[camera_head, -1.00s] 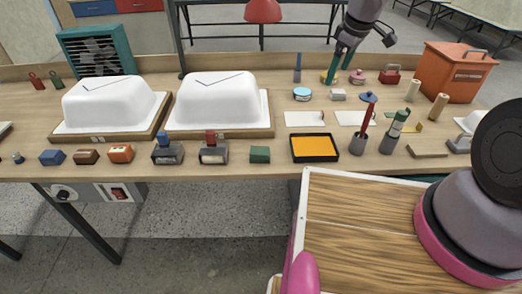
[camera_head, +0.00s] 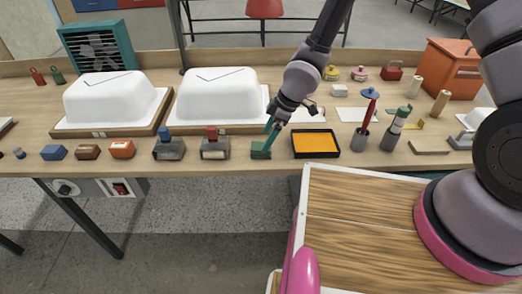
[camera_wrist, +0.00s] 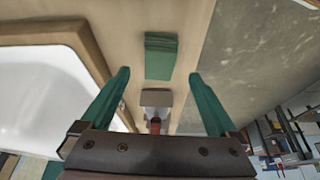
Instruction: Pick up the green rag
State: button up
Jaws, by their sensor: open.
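The green rag (camera_head: 260,153) is a small folded block near the front edge of the bench, between a grey block with a red top and a black tray of orange. In the wrist view the rag (camera_wrist: 160,56) lies ahead of and between the two teal fingers. My gripper (camera_head: 271,137) is over the rag in the head view, fingers pointing down and partly covering it. In the wrist view my gripper (camera_wrist: 163,92) is open with nothing between the fingertips. I cannot tell how far the tips are above the rag.
The grey block with a red top (camera_head: 214,148) stands just left of the rag. The black tray (camera_head: 315,145) is just right. A white tub shell (camera_head: 217,95) on a wooden base lies behind. The bench's front edge is close to the rag.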

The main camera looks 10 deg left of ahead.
aim_at(261, 146)
jog(key=shift+x, duration=2.7)
jog(key=c, duration=1.4)
notch_tip(261, 146, up, 10)
jog(key=shift+r, duration=0.1)
jog(key=shift+c, duration=0.2)
jog(key=o, duration=0.6)
jog(key=c, duration=0.4)
